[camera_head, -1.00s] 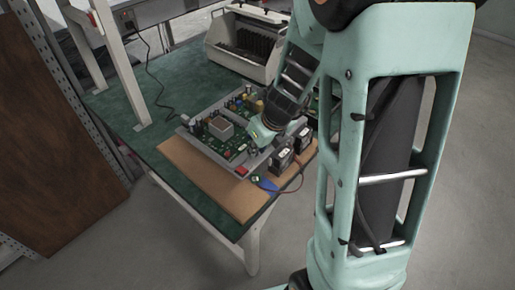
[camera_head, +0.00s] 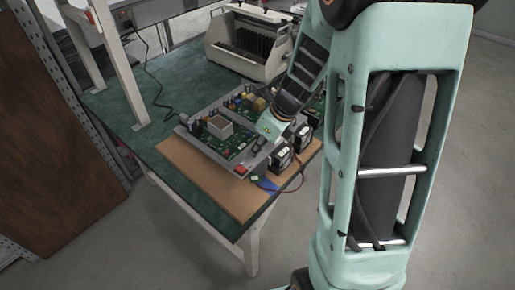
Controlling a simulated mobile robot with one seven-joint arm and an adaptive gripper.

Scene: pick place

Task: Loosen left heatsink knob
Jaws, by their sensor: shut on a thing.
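My gripper (camera_head: 259,143) points down onto the right part of a green circuit board (camera_head: 237,143) in a grey frame on the table. It is shut, and its fingertips are small and low among the board parts. The left heatsink knob is hidden at the fingertips, so its shape and turn cannot be seen. Two black blocks with pale labels, one nearer (camera_head: 280,159) and one farther (camera_head: 303,137), stand just right of the gripper.
A brown mat (camera_head: 205,180) and red and blue leads lie in front. A grey ribbed machine (camera_head: 247,45) stands behind.

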